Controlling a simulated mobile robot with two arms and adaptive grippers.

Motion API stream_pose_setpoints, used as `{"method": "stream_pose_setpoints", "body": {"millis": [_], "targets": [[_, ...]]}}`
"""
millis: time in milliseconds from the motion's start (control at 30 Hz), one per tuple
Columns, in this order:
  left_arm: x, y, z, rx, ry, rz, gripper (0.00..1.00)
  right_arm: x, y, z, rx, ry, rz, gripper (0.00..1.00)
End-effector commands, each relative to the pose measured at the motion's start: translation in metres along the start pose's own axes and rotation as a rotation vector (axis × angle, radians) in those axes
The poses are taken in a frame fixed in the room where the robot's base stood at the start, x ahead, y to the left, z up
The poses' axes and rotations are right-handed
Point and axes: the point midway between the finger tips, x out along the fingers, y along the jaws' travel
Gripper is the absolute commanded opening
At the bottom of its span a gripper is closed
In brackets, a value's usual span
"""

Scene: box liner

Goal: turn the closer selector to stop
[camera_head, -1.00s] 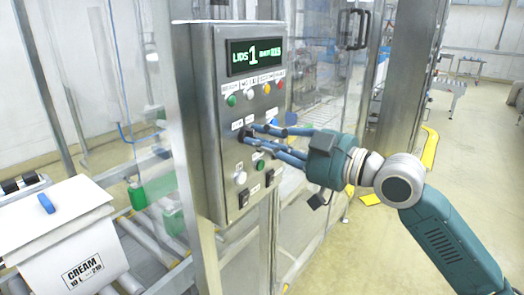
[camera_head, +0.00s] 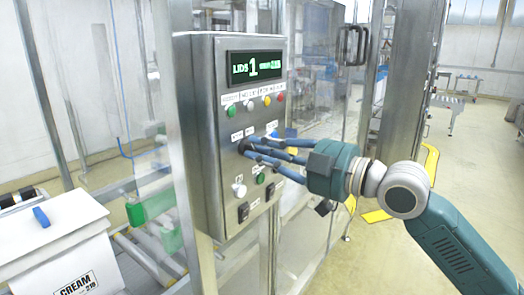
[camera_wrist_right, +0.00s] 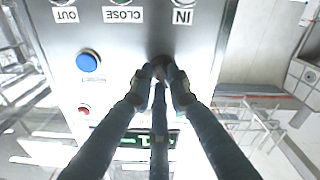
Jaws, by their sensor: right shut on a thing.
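The steel control panel (camera_head: 207,130) stands at the centre of the head view. The closer selector, a dark knob (camera_head: 242,147), sits at mid-height on its face. My right gripper (camera_head: 248,147) reaches it from the right with its blue fingers drawn together on it. In the right wrist view, the fingertips (camera_wrist_right: 163,85) are closed around the dark selector knob (camera_wrist_right: 160,62), beside the blue button (camera_wrist_right: 87,62). The fingers cover much of the knob, so which way it points cannot be told. My left gripper is not in view.
A white cream box (camera_head: 60,240) stands at the lower left. Open floor lies right.

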Motion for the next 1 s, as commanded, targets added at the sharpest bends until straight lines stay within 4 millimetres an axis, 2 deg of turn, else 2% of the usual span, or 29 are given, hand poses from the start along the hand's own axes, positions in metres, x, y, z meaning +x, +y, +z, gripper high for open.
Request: {"method": "stream_pose_setpoints", "body": {"millis": [100, 133, 200, 233, 500, 633, 767, 1000], "targets": [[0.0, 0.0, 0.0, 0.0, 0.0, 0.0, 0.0, 0.0, 0.0, 0.001, -0.002, -0.003, -0.001, 0.0], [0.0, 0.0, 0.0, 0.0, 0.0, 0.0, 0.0, 0.0, 0.0, 0.001, -0.002, -0.003, -0.001, 0.2], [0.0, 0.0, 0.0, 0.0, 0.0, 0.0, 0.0, 0.0, 0.0, 0.001, -0.002, -0.002, -0.001, 0.34], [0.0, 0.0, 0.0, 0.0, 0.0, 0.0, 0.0, 0.0, 0.0, 0.001, -0.001, -0.002, -0.001, 0.35], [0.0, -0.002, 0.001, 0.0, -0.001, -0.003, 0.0, -0.001, 0.0, 0.001, 0.0, -0.001, 0.0, 0.35], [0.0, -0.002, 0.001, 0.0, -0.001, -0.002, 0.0, -0.009, 0.0, 0.001, 0.0, -0.001, 0.001, 0.35], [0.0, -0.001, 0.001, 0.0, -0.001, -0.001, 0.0, -0.032, 0.0, 0.002, -0.002, -0.005, 0.002, 0.35], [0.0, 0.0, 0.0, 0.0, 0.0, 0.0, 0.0, -0.084, 0.0, 0.003, -0.001, -0.007, 0.002, 0.35]]}}
